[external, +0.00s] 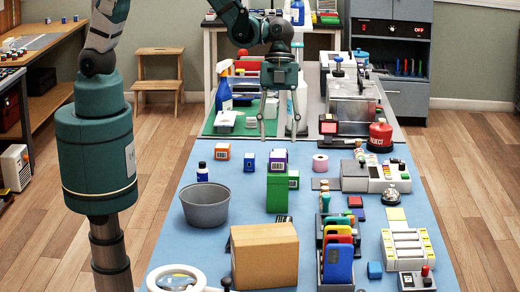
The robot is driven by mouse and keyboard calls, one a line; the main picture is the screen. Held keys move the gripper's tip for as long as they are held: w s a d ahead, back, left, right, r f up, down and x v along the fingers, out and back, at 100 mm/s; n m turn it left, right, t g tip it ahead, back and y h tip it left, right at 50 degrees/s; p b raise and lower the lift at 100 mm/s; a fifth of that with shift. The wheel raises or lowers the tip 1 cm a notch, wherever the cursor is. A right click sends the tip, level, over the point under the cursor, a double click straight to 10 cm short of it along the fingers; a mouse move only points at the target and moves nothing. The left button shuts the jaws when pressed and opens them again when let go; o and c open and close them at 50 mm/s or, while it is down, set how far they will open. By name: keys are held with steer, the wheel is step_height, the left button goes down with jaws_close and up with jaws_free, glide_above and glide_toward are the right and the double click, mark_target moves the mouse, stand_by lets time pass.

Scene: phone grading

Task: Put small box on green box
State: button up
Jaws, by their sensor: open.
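The green box (277,195) stands upright near the middle of the blue mat. Several small boxes are close to it: an orange and white one (222,152), a blue one (249,162), a purple and white one (278,160) and a small green and white one (294,181). I cannot tell which is meant by the small box. The purple one shows just above the green box's top; whether it touches it is unclear. My gripper (279,134) points down, open and empty, beyond these boxes and above the far part of the table.
A grey bowl (205,207) and a cardboard box (264,258) stand nearer the camera. A pink roll (320,163) is right of the boxes. Colored folders (339,262), devices and a red reject container (380,137) crowd the right side. The mat between bowl and green box is clear.

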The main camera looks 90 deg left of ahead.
steer(key=shift+v, duration=3)
steer(key=shift+a, duration=0.1)
steer(key=s+a+r+n+t+y, duration=0.2)
steer(key=s+a+r+n+t, duration=0.2)
steer(key=s+a+r+n, duration=0.65)
steer(key=s+a+r+n+t+y, duration=0.2)
steer(key=s+a+r+n, duration=0.3)
steer(key=s+a, duration=0.5)
steer(key=shift+s+a+n+t, duration=0.35)
steer(key=shift+a+n+t, duration=0.25)
steer(key=shift+a+n, duration=0.55)
